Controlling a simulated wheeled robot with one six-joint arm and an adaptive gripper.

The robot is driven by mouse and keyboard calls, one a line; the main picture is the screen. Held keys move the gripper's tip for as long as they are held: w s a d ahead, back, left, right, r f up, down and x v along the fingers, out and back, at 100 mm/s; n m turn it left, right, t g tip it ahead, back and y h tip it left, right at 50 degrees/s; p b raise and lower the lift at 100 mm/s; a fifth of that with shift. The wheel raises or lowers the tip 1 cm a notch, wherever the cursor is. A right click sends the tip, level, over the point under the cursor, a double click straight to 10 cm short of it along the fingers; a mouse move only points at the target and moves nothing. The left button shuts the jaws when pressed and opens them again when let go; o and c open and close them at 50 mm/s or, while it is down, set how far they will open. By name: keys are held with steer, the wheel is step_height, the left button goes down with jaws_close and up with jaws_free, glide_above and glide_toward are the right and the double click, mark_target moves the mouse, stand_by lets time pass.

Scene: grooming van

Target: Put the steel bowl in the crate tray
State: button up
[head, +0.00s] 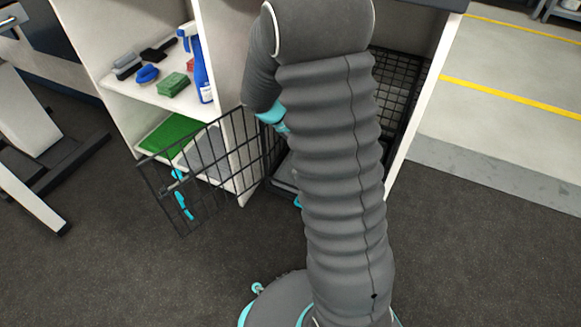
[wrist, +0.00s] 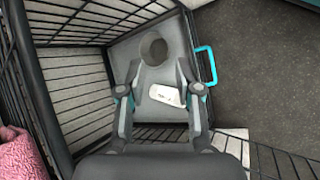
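In the wrist view, my gripper (wrist: 157,72) points down into the wire crate (wrist: 75,22). Its two fingers are apart, with nothing visibly held between them. Below lies the grey crate tray (wrist: 123,55), with a turquoise handle (wrist: 212,64) at its right. A round dark grey shape (wrist: 154,50) shows on the tray beyond the fingertips; I cannot tell whether it is the steel bowl or a recess. A white item (wrist: 166,95) lies on the tray between the fingers. In the head view, my arm hides the gripper and most of the crate (head: 403,75).
The crate's wire door (head: 205,165) stands open to the left. Pink cloth (wrist: 20,155) lies at the wrist view's lower left. Brushes, a green block (head: 173,84) and a blue spray bottle (head: 201,72) sit on the left shelf. Dark floor (head: 470,240) is clear at right.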

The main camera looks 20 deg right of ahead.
steer(key=s+a+r+m+t+y, duration=0.3)
steer(key=s+a+r+t+y, duration=0.4)
steer(key=s+a+r, duration=0.8)
steer(key=s+r+t, duration=0.1)
steer(key=s+r, duration=0.1)
steer(key=s, duration=0.1)
steer(key=shift+s+a+r+m+y, duration=0.2)
steer(key=shift+a+r+m+y, duration=0.1)
steer(key=shift+a+m, duration=0.1)
